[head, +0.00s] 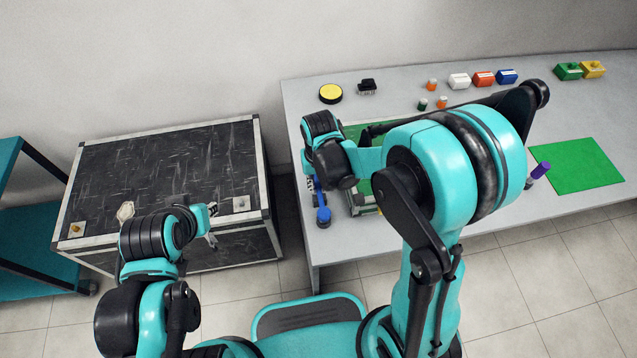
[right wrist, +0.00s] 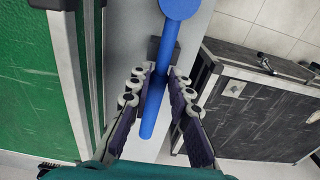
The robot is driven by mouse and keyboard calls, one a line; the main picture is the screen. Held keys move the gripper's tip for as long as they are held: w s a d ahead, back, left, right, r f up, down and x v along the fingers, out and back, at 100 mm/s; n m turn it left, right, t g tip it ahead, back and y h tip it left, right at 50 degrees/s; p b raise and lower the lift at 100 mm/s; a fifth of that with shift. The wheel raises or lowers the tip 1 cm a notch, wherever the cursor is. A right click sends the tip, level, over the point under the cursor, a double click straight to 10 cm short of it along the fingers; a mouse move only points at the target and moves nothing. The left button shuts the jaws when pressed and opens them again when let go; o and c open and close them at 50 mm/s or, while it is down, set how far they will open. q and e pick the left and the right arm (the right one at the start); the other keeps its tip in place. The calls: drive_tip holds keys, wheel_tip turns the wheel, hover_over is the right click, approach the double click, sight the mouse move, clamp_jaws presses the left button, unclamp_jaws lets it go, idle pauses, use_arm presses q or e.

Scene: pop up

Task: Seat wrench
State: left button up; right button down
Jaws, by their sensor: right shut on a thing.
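A blue tool (head: 323,214), which I take to be the wrench, is at the left end of the grey table. It has a round head and a straight shaft. In the right wrist view the shaft of the blue tool (right wrist: 158,85) runs between the two fingers of my right gripper (right wrist: 157,80), which is shut on it. My right arm hides most of that gripper in the head view. My left gripper (head: 209,222) is near the front right of the black case; its fingers are too small to read.
A green-panelled box (right wrist: 35,80) stands close beside the right gripper. The black case (head: 165,165) is left of the table. A yellow button (head: 330,93), a green mat (head: 577,165) and several coloured blocks are on the table. A purple-topped object (head: 541,170) stands by the mat.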

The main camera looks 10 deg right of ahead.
drive_tip(key=shift+f+b, duration=0.35)
drive_tip(key=shift+f, duration=0.05)
drive_tip(key=c, duration=1.3)
unclamp_jaws()
drive_tip(key=r, duration=1.2)
drive_tip(key=shift+s, duration=0.3)
drive_tip(key=shift+s+d+r+t, duration=0.55)
drive_tip(key=shift+s+d+t, duration=0.6)
drive_tip(key=shift+s+d, duration=0.4)
drive_tip(key=shift+s+d+r+t, duration=0.6)
drive_tip(key=shift+s+d+t, duration=0.6)
drive_tip(key=shift+s, duration=0.65)
drive_tip(key=shift+s+d+r+t, duration=0.55)
drive_tip(key=shift+s+d+t, duration=0.5)
drive_tip(key=shift+s+d, duration=0.55)
